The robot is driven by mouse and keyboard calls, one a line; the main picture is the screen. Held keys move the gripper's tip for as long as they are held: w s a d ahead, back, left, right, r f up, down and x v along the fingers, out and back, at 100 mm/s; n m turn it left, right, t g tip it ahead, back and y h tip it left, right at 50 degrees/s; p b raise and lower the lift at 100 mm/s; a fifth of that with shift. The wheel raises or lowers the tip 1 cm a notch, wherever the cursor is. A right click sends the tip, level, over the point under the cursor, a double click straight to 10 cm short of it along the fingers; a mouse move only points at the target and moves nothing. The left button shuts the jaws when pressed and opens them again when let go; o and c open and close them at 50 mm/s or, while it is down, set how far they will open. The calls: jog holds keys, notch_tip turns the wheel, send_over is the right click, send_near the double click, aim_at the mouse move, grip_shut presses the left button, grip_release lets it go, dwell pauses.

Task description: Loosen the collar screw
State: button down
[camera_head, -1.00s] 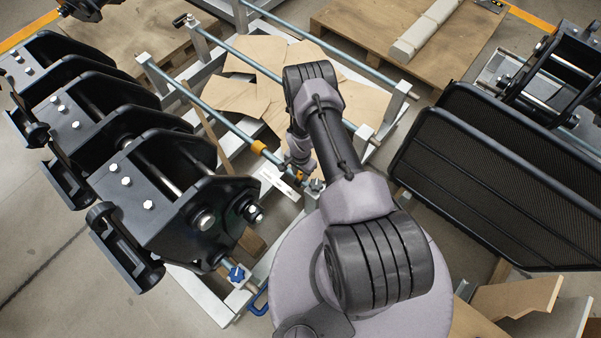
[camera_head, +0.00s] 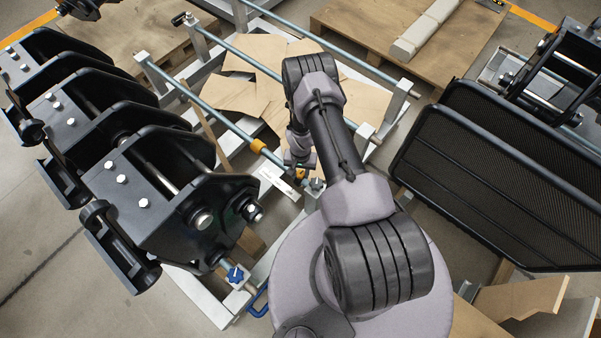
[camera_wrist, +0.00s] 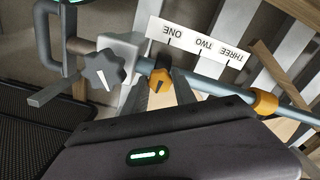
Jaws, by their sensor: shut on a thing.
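An orange collar screw (camera_wrist: 160,82) with a dark pointer mark sits on a blue-grey rod (camera_wrist: 205,88), below the "ONE" on an upside-down white scale (camera_wrist: 198,42). My gripper (camera_wrist: 158,94) is shut on this screw, with one finger on each side of it. Its collar is mostly hidden behind the screw and fingers. In the head view, my gripper (camera_head: 300,168) is at the rod's near end, and little of the screw shows there. A second orange collar (camera_wrist: 265,103) sits farther along the rod, near "THREE"; it also shows in the head view (camera_head: 258,146).
A grey star knob (camera_wrist: 103,72) on a clamp block stands close left of my gripper in the wrist view. Black couplers (camera_head: 150,205) crowd the left, with a blue knob (camera_head: 236,274) below them. Black mesh panels (camera_head: 500,175) stand at the right. Cardboard (camera_head: 262,88) lies inside the frame.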

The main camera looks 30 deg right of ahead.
aim_at(301, 173)
jog(key=n+b, duration=0.1)
jog(key=n, duration=0.3)
jog(key=shift+n, duration=0.3)
jog(key=n+b, duration=0.1)
jog(key=n, duration=0.3)
jog(key=shift+n, duration=0.3)
jog(key=n+b, duration=0.1)
jog(key=n, duration=0.3)
jog(key=shift+d+n+b, duration=0.1)
jog(key=shift+n+b, duration=0.35)
jog(key=shift+n, duration=2.35)
jog(key=c, duration=1)
grip_release()
notch_tip(301, 173, up, 17)
jog(key=p, duration=0.7)
jog(key=shift+r, duration=0.2)
